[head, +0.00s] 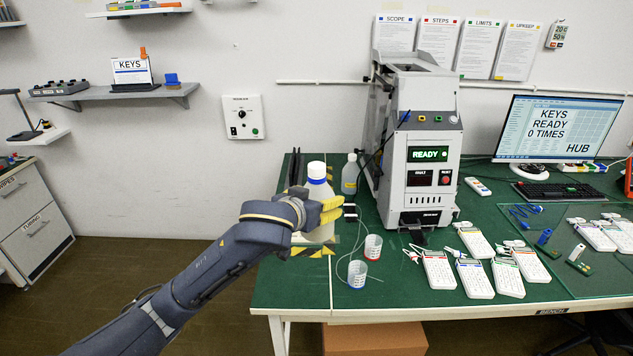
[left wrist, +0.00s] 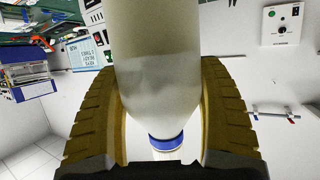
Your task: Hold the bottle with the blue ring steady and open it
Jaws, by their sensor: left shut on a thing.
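The bottle with the blue ring (head: 316,188) stands upright at the left part of the green table, with a white cap (head: 316,169) above the ring. My left gripper (head: 326,214) is shut around its body, and the arm hides part of the bottle. In the left wrist view the bottle (left wrist: 160,75) fills the space between the two yellow ridged fingers, and its blue ring (left wrist: 166,143) shows near the bottom of the picture. The cap is on the bottle. My right gripper is in neither view.
A smaller clear bottle (head: 349,175) stands behind to the right. The keypad tester (head: 423,150) and several white keypads (head: 475,278) take up the right side.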

